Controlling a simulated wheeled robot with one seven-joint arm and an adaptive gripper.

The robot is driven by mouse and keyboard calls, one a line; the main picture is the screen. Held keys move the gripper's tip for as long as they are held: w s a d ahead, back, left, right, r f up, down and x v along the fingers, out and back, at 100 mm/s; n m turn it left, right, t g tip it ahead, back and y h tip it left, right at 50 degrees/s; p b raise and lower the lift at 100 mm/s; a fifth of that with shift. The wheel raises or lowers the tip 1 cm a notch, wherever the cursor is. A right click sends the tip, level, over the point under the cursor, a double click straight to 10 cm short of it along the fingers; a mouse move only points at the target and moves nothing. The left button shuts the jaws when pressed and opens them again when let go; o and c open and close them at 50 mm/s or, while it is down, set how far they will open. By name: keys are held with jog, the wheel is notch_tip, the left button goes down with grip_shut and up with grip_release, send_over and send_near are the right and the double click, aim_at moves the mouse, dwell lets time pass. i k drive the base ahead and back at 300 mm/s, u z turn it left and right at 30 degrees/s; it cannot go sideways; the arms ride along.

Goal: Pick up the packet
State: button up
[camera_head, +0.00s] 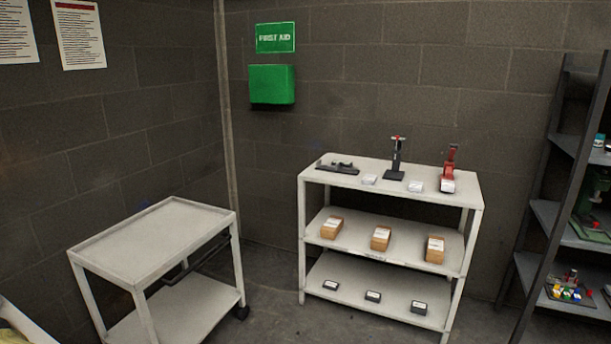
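No single thing is plainly marked as the packet. Small white items that may be packets lie on the top shelf of the white shelf unit (461,194): one at its left (369,180) and one near the middle (415,187). Brown boxes with white labels stand on the middle shelf, at left (331,228), middle (381,238) and right (434,249). Small dark blocks with pale labels sit on the bottom shelf: left (330,285), middle (372,296) and right (418,307). My gripper is not in view.
A white cart (150,243) with an empty top stands at left. The top shelf also bears a dark flat tool (338,168), a black stand (395,165) and a red tool (449,165). A dark rack (540,228) stands at right. Floor shows between cart and shelf unit.

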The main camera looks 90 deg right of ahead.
aim_at(447, 185)
jog(key=z, duration=3)
jog(key=i, duration=2)
jog(key=z, duration=0.2)
